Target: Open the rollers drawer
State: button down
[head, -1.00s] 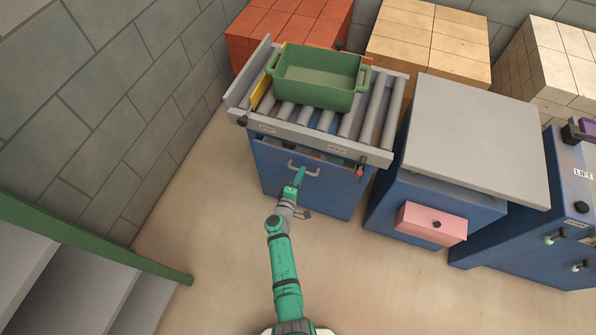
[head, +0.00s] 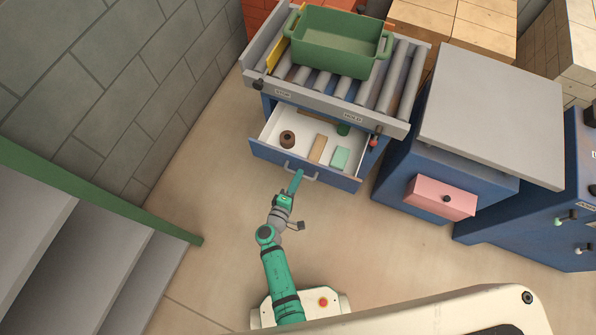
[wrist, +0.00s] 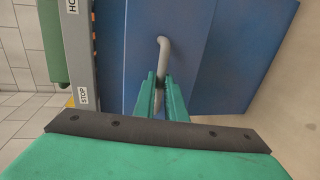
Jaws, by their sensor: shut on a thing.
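The rollers drawer (head: 264,151) sits in the blue cabinet under the roller table and is pulled out, its white inside showing. In it lie a brown round thing (head: 287,139), a tan block (head: 318,149), a light green block (head: 340,158) and a dark green thing (head: 344,129) near the back. My gripper (head: 296,180) is at the grey bar handle on the drawer's front, shut on it. In the wrist view the handle (wrist: 162,48) runs down between the two green fingers (wrist: 160,88); its lower part is hidden by them.
A green bin (head: 340,44) stands on the rollers above the drawer. A grey-topped blue cabinet with a pink drawer (head: 440,198) stands to the right. Grey steps with a green edge (head: 110,210) are at the left. The floor before the drawer is clear.

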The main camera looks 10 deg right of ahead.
jog(key=shift+s, duration=0.1)
jog(key=c, duration=1.8)
grip_release()
jog(key=v, duration=1.1)
jog(key=shift+f, duration=0.1)
